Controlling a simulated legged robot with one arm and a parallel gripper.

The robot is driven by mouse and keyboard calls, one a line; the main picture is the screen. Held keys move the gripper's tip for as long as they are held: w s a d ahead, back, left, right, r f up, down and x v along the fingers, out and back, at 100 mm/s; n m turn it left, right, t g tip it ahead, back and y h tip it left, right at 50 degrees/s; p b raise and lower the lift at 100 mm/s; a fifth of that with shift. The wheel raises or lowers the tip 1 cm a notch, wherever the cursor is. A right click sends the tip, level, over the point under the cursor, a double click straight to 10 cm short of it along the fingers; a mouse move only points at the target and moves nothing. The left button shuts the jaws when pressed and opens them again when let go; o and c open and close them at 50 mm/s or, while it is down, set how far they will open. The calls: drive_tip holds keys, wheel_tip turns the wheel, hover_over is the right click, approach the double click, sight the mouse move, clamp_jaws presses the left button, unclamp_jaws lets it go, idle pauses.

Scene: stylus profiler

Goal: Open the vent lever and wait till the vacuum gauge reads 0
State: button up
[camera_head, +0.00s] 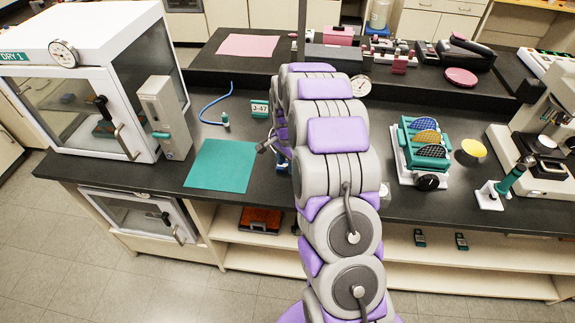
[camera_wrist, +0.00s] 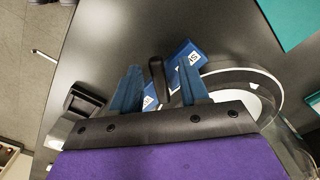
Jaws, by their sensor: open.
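In the wrist view my gripper (camera_wrist: 160,78) is open, with its two blue fingers on either side of a dark, upright lever (camera_wrist: 157,72). I cannot tell whether the fingers touch it. A blue part with a white label (camera_wrist: 187,65) lies behind the lever. A clear round vessel (camera_wrist: 243,88) is just right of the fingers. In the head view my arm covers most of this spot. A round white dial (camera_head: 361,85) stands right of my arm; another (camera_head: 63,54) is on the white DRY 1 cabinet (camera_head: 100,28). Neither reading is legible.
A teal mat (camera_head: 222,165) lies left of my arm on the black bench. A blue hose (camera_head: 212,105) and a J-47 sign (camera_head: 260,109) are behind it. A teal rack of discs (camera_head: 424,150) and a microscope (camera_head: 545,140) stand to the right.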

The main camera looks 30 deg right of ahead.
drive_tip(key=shift+f, duration=0.45)
drive_tip(key=shift+d+f, duration=0.1)
drive_tip(key=shift+d, duration=0.5)
drive_tip(key=shift+c, duration=0.8)
drive_tip(key=shift+a, duration=0.35)
drive_tip(key=c, duration=0.5)
clamp_jaws()
